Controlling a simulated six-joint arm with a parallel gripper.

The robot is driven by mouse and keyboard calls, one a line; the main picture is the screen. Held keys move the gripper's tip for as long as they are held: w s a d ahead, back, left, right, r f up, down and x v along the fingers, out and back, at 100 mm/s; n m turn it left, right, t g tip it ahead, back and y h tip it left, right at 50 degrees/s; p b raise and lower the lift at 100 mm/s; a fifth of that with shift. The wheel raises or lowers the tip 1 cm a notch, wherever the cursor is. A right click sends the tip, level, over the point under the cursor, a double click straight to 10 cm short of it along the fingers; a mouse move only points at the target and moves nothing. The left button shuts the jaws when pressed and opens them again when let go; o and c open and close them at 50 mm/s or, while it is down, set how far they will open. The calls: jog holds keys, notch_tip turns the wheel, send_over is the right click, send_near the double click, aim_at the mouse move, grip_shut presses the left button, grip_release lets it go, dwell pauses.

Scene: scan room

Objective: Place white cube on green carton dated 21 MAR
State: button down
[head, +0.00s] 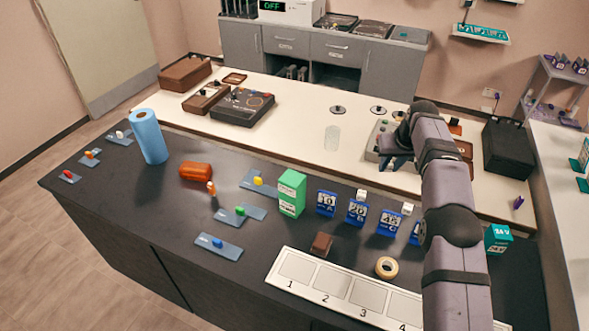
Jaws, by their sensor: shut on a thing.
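A green carton (291,194) with a pale label stands upright on the dark counter; its print is too small to read. A small white cube (361,194) shows at the top of the blue carton marked 20 (356,212). Another white cube (407,208) shows at the top of the blue carton marked 45 (389,221). My gripper (392,163) is beyond these cartons, over the pale bench, to the right of the green carton and apart from it. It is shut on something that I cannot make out.
A blue carton marked 10 (326,203) stands right of the green carton. A brown block (321,244), a tape roll (386,267) and a numbered white board (325,284) lie in front. A teal carton (497,238) stands right of my arm. A blue roll (149,136) stands left.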

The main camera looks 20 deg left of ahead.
jog(key=s+a+r+n+p, duration=0.1)
jog(key=s+a+r+p, duration=0.15)
jog(key=a, duration=0.55)
jog(key=s+a+r+n+p, duration=0.1)
jog(key=s+a+r+p, duration=0.2)
jog(key=a, duration=0.4)
notch_tip(320, 180, up, 3)
jog(key=n+g+y+p, duration=0.1)
jog(key=n+p, duration=0.1)
send_over(293, 179)
jog(key=s, duration=0.1)
jog(key=f, duration=0.2)
jog(key=d+f+b, duration=0.1)
jog(key=f, duration=0.2)
jog(key=shift+f, duration=0.1)
jog(key=shift+f+p, duration=1.05)
jog(key=shift+f, duration=1.55)
jog(key=shift+f, duration=0.15)
jog(key=c, duration=1.5)
grip_release()
